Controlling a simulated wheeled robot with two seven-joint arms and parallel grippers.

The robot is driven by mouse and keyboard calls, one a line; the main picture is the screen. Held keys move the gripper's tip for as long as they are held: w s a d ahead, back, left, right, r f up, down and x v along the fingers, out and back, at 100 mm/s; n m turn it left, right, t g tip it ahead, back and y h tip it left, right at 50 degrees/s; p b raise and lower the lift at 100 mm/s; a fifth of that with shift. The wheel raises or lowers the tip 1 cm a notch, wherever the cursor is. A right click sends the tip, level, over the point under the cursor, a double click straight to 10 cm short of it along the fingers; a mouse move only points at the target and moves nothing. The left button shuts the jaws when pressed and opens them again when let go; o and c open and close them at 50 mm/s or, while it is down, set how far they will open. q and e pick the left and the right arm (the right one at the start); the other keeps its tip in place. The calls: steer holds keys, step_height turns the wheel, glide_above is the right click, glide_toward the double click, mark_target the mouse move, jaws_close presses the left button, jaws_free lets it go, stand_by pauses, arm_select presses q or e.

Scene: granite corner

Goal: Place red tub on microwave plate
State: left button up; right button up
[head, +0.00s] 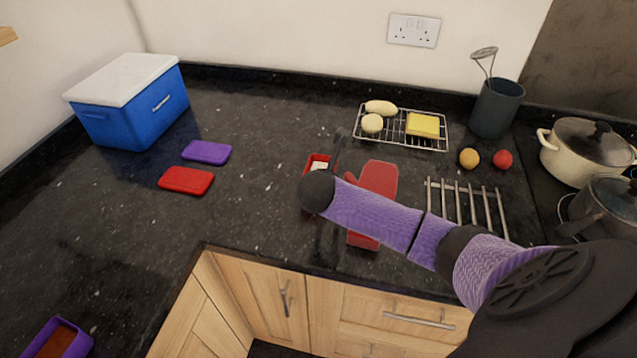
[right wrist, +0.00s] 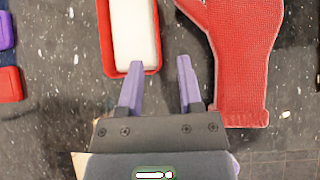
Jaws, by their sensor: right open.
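The red tub (head: 309,161) sits on the dark counter, partly hidden behind my right arm in the head view. In the right wrist view the red tub (right wrist: 107,48) holds something white and flat-topped. My right gripper (right wrist: 160,64) is open and empty. Its left finger overlaps the tub's near end in the picture, and its right finger lies over the gap between the tub and a red oven mitt (right wrist: 238,60). I cannot tell whether a finger touches the tub. No microwave or microwave plate is in view. My left gripper is not in view.
The oven mitt (head: 378,178) lies right of the tub. A red lid (head: 186,180), purple lid (head: 207,152) and blue cool box (head: 130,105) are left. A wire rack (head: 393,139) with food, a metal trivet (head: 465,200) and pots (head: 585,150) are right. A purple tub (head: 42,338) stands front left.

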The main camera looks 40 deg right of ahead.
steer(key=b+x, duration=0.3)
steer(key=x, duration=0.3)
steer(key=shift+w+a+f, duration=0.1)
steer(key=shift+w+f, duration=0.05)
steer(key=shift+w, duration=0.1)
steer(key=shift+c, duration=0.2)
jaws_close()
stand_by(0.5)
